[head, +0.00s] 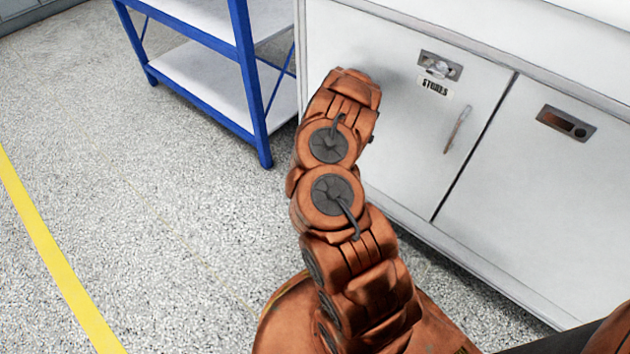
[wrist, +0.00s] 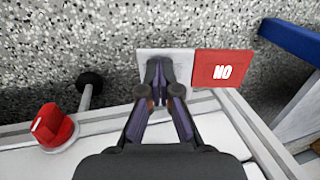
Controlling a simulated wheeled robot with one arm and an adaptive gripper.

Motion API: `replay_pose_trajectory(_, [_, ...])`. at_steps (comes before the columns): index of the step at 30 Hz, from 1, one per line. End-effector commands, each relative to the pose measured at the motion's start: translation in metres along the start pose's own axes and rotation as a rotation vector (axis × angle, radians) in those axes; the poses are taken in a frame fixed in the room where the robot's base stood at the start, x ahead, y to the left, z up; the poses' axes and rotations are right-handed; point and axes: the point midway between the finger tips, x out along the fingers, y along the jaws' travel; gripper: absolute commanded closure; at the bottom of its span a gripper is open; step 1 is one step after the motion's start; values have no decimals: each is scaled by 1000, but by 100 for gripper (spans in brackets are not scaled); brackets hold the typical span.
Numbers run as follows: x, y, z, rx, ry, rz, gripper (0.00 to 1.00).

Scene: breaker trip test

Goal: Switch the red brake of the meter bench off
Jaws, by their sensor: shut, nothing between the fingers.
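In the wrist view my gripper (wrist: 159,75) points away from the camera, its dark fingers closed together with nothing held. The fingertips overlap a white plate (wrist: 180,58); I cannot tell whether they touch it. A red plate (wrist: 222,68) marked "NO" sits just right of the fingertips, beside the white plate. A red knob (wrist: 52,126) with a white mark stands at the lower left, apart from the fingers. I cannot tell which red part is the brake. My gripper is hidden in the head view.
A black knob on a pale rod (wrist: 88,85) stands between the red knob and my fingers. The head view shows a white cabinet (head: 400,125) labelled "STORES", a blue-framed shelf (head: 245,70), and open speckled floor (head: 150,220) on the left.

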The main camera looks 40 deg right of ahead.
Motion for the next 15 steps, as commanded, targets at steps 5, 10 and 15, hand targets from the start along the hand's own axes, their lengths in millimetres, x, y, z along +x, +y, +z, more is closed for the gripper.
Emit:
replay_pose_trajectory(5, [-18,-1,-2,2,2,-5,100])
replay_pose_trajectory(10, [-38,-1,-1,1,1,-4,100])
replay_pose_trajectory(15, [-58,1,-3,1,5,-2,100])
